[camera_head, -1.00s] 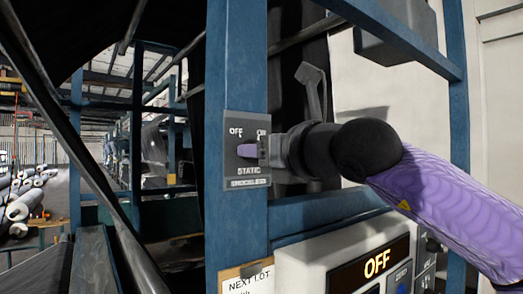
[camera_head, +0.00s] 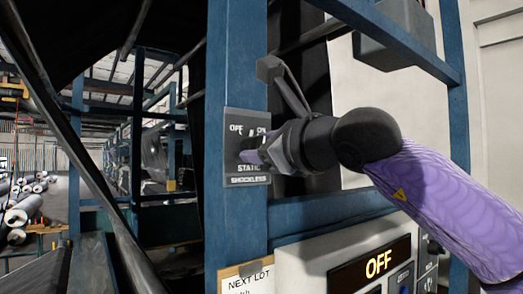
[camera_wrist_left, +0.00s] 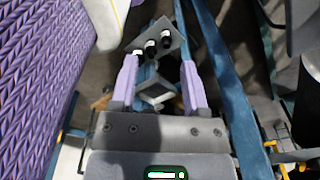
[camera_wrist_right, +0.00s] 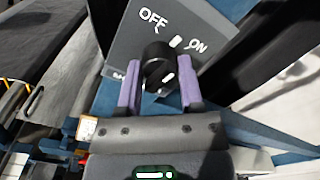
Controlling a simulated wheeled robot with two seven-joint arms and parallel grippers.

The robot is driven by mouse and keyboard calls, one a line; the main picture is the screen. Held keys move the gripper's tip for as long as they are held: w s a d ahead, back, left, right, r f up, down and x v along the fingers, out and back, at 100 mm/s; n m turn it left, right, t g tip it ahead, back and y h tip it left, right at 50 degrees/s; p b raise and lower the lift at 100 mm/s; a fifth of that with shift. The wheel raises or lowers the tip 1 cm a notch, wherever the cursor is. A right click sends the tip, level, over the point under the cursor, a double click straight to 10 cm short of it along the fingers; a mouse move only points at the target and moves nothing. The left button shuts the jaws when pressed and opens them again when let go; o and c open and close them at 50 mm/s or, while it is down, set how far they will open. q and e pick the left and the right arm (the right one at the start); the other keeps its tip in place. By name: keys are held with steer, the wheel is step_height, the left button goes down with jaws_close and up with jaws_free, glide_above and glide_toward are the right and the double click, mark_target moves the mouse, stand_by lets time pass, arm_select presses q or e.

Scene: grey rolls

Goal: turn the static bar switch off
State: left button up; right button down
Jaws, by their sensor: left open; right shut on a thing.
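The static bar switch is a grey panel (camera_head: 233,115) on a blue post, lettered OFF, ON and STATIC. In the right wrist view its black round knob (camera_wrist_right: 158,62) sits between my purple fingers, below the OFF and ON lettering. A white mark shows on the knob; which word it points to is unclear. My right gripper (camera_head: 250,155) is shut on the knob, and it also shows in the right wrist view (camera_wrist_right: 160,88). In the head view the gripper hides the knob. My left gripper (camera_wrist_left: 159,85) is open and empty, outside the head view.
A pale console with a lit OFF display (camera_head: 378,263) stands below right of the switch. A NEXT LOT paper (camera_head: 247,283) hangs below the panel. Blue frame bars surround the area. In the left wrist view, a grey plate with black round parts (camera_wrist_left: 150,46) lies beyond the fingers.

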steer(key=n, duration=0.4)
steer(key=shift+n, duration=0.3)
steer(key=n+p, duration=0.1)
steer(key=n, duration=0.4)
steer(key=shift+f+n, duration=0.1)
steer(key=shift+n, duration=0.3)
steer(key=shift+c, duration=1.2)
jaws_free()
steer(key=shift+s+d, duration=0.1)
steer(key=shift+s, duration=0.05)
steer(key=b+v, duration=0.4)
steer(key=v, duration=0.5)
steer(key=shift+s+d+b, duration=0.15)
steer(key=shift+s+b, duration=0.1)
steer(key=shift+b, duration=0.15)
